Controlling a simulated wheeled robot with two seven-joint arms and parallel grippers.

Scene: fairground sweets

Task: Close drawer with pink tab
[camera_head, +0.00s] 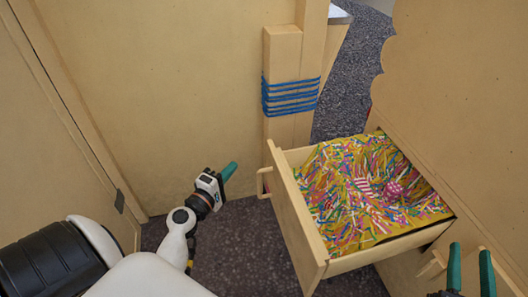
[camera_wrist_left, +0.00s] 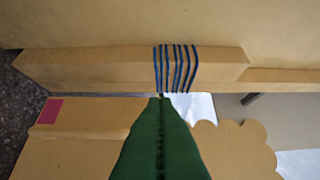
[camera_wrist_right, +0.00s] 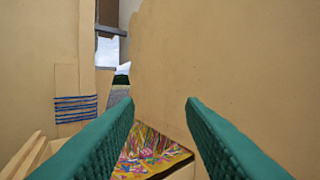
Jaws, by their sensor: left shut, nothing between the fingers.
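The wooden drawer (camera_head: 312,225) stands pulled out from the panel on the right, full of coloured paper strips. Its handle (camera_head: 263,184) sticks out on the left side of its front. No pink tab shows on it in the head view. In the left wrist view a pink tab (camera_wrist_left: 50,110) lies on a wooden face above a pale bar, which looks like the handle. My left gripper (camera_head: 229,171) is shut and empty, left of the handle and apart from it. My right gripper (camera_head: 470,270) is open and empty, right of the drawer; its fingers also fill the right wrist view (camera_wrist_right: 160,105).
A wooden post (camera_head: 282,55) wrapped in blue cord (camera_head: 290,95) stands behind the drawer. A scalloped panel (camera_head: 450,100) rises on the right. Wooden walls (camera_head: 160,90) close the left and back. Dark floor (camera_head: 240,245) is clear between my left arm and the drawer.

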